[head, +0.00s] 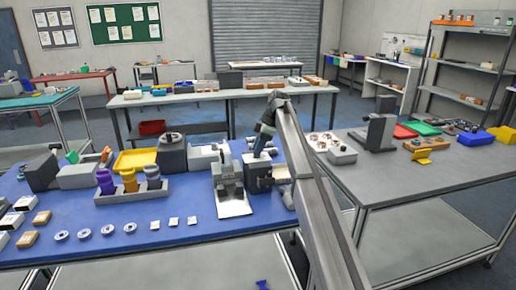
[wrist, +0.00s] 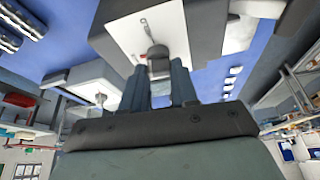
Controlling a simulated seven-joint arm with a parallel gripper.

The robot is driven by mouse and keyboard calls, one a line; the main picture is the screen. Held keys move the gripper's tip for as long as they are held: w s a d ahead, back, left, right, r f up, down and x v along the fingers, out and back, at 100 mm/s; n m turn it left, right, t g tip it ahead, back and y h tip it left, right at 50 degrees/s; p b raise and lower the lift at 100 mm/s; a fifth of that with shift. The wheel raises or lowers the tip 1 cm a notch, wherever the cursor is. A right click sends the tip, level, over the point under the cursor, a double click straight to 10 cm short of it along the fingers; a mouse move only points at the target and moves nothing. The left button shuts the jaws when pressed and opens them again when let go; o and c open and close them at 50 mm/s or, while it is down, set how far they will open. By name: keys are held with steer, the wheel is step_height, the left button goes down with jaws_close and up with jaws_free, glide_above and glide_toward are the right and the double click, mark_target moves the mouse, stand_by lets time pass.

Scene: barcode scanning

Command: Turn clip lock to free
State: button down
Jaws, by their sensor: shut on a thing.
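A grey and white device (head: 258,180) stands on the blue table, just right of a unit with a tilted pale plate. My gripper (head: 259,153) reaches down to the top of this device. In the wrist view the device's white face (wrist: 148,32) lies ahead of my fingers. A small dark grey knob (wrist: 158,56), likely the clip lock, sits on that face between my two blue-grey fingertips (wrist: 161,69). The fingers are shut on it. Which way the lock is turned cannot be told. My arm hides part of the device's right side in the head view.
The unit with the tilted plate (head: 234,203) stands close on the left. Several small discs and squares lie along the front. A grey table (head: 420,180) with other devices stands to the right.

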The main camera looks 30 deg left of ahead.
steer(key=shift+n, duration=0.6)
steer(key=shift+h, duration=0.3)
steer(key=c, duration=0.9)
jaws_free()
steer(key=shift+o, duration=0.2)
steer(key=shift+r, duration=0.1)
steer(key=v, duration=1.3)
steer(key=shift+w+r+g, duration=0.2)
steer(key=shift+w+g, duration=0.1)
steer(key=shift+w, duration=0.05)
steer(key=shift+w+d+f, duration=0.1)
steer(key=shift+d, duration=0.15)
